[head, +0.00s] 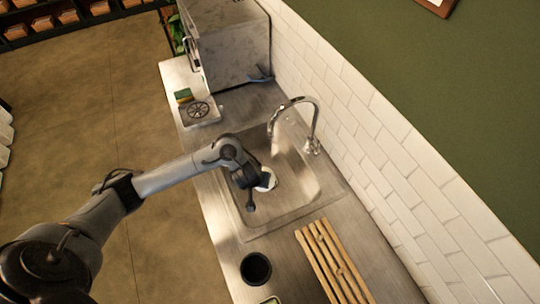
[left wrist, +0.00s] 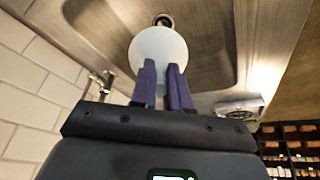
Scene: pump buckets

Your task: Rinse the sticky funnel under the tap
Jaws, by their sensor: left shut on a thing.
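The white funnel (left wrist: 158,52) is in my left gripper (left wrist: 165,75), its round pale form beyond the two fingertips in the left wrist view. In the head view only a small white part of the funnel (head: 267,180) shows beside my left gripper (head: 253,190), which hides the rest. The gripper is over the sink basin (head: 312,188). The chrome tap (head: 312,110) arches over the basin's far side, to the right of the funnel. I cannot tell whether water is running. My right gripper is in neither view.
A slatted wooden rack (head: 328,262) and a dark round cup (head: 256,268) sit on the counter in front of the sink. A sponge (head: 184,96) and a round drain grate (head: 197,110) lie behind it. A large metal box (head: 228,45) stands at the back; a tiled wall (head: 400,150) bounds the right.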

